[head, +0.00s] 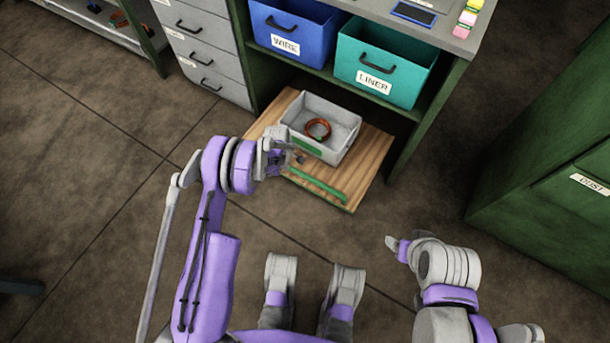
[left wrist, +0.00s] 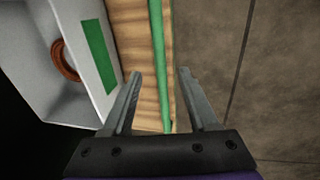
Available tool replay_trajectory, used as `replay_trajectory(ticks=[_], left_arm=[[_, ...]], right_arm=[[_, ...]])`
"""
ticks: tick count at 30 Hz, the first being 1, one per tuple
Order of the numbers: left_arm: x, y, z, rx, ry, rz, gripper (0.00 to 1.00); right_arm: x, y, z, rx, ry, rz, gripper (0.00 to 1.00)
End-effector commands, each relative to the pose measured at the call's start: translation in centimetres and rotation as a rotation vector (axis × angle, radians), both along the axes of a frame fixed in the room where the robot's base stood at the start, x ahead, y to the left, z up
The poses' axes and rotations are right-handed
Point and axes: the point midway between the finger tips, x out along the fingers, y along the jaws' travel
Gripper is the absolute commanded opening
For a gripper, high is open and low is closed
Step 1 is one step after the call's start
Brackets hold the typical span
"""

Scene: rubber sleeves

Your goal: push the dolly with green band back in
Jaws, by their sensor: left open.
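The dolly (head: 362,172) is a low wooden board sticking out from under the workbench, with a green band (head: 318,185) along its front edge. A grey bin (head: 345,130) with a green label sits on it and holds a reddish-brown ring (head: 318,129). My left gripper (head: 296,158) is over the dolly's front left part. In the left wrist view my left gripper (left wrist: 160,80) is open, its fingers on either side of the green band (left wrist: 158,50) and the board's edge; contact cannot be told. My right gripper (head: 392,243) is low at right, away from the dolly, its jaws unclear.
A blue WIRE bin (head: 292,28) and a teal LINER bin (head: 385,62) stand on the shelf above the dolly. Grey drawers (head: 207,52) are at left, a green cabinet (head: 555,190) at right. The floor (head: 100,150) in front is clear.

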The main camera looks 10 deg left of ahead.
Motion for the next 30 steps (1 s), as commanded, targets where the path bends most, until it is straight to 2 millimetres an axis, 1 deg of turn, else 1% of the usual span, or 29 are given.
replay_trajectory(ticks=[2,5,8,15,19,24,30], left_arm=[[0.1,0.4,0.0,0.001,0.0,0.006,0.59],[0.3,0.3,-0.9,0.001,0.0,0.007,0.59],[0.6,0.2,-2.5,0.0,0.0,0.006,0.59],[1.5,-0.2,-7.0,-0.001,-0.001,0.006,0.59],[1.8,-0.3,-8.9,0.0,-0.001,0.005,0.59],[2.1,-0.4,-10.2,0.0,0.0,0.005,0.59],[2.1,-0.4,-10.4,0.0,0.0,0.005,0.59]], right_arm=[[0.0,0.0,0.0,0.0,0.0,0.0,0.7],[0.1,0.0,-0.3,0.0,0.0,0.0,0.7],[0.2,0.0,-0.7,0.0,0.001,0.0,0.7],[0.3,0.0,-1.7,0.0,0.001,0.0,0.7],[0.4,0.0,-2.0,0.0,0.0,0.0,0.7],[0.5,0.0,-2.2,0.0,0.0,0.0,0.7],[0.4,0.0,-2.2,0.0,0.0,0.0,0.7]])
